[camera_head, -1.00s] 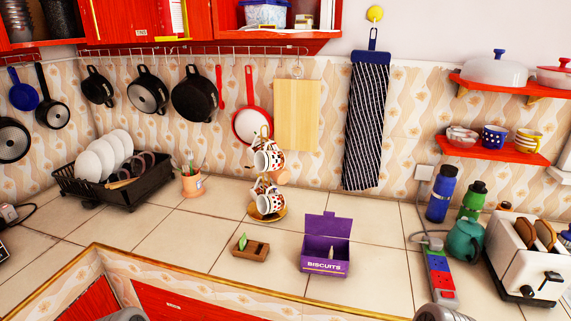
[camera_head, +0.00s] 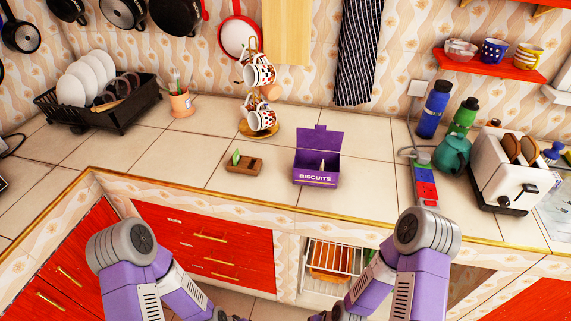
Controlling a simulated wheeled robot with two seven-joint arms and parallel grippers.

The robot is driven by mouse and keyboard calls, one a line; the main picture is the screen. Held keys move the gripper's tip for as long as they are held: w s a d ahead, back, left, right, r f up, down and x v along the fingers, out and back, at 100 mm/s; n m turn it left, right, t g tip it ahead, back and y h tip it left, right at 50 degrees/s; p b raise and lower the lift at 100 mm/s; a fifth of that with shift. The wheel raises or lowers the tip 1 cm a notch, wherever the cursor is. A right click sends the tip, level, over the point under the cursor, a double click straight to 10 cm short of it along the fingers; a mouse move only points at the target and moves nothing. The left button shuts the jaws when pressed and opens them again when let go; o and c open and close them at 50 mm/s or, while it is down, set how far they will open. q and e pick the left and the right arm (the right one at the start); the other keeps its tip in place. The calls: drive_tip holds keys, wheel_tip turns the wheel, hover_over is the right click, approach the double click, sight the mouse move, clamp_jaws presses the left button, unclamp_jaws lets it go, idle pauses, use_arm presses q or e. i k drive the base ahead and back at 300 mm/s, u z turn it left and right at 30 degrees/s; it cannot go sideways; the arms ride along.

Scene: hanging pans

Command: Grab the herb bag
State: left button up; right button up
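No bag clearly labelled as herbs shows. A small green item (camera_head: 235,157) stands in a small brown wooden holder (camera_head: 245,167) on the tiled counter. A small pale item (camera_head: 322,165) stands in the open purple biscuits box (camera_head: 317,179) to its right. I cannot tell which of these, if either, is the herb bag. My two purple arms hang in front of the counter. Dark parts of my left gripper (camera_head: 224,315) and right gripper (camera_head: 320,316) show at the bottom edge, well below the counter top and away from these items. Their fingers are too cut off to read.
A mug tree (camera_head: 260,95) stands behind the holder. A black dish rack (camera_head: 110,117) and an orange utensil pot (camera_head: 180,104) are at left. A power strip (camera_head: 425,181), bottles, teal teapot (camera_head: 453,154) and white toaster (camera_head: 505,172) are at right. The counter's front edge is clear.

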sight(236, 159)
drive_tip(key=k, duration=0.5)
drive_tip(key=u, duration=1.55)
drive_tip(key=i, duration=2.1)
drive_tip(key=z, duration=3.6)
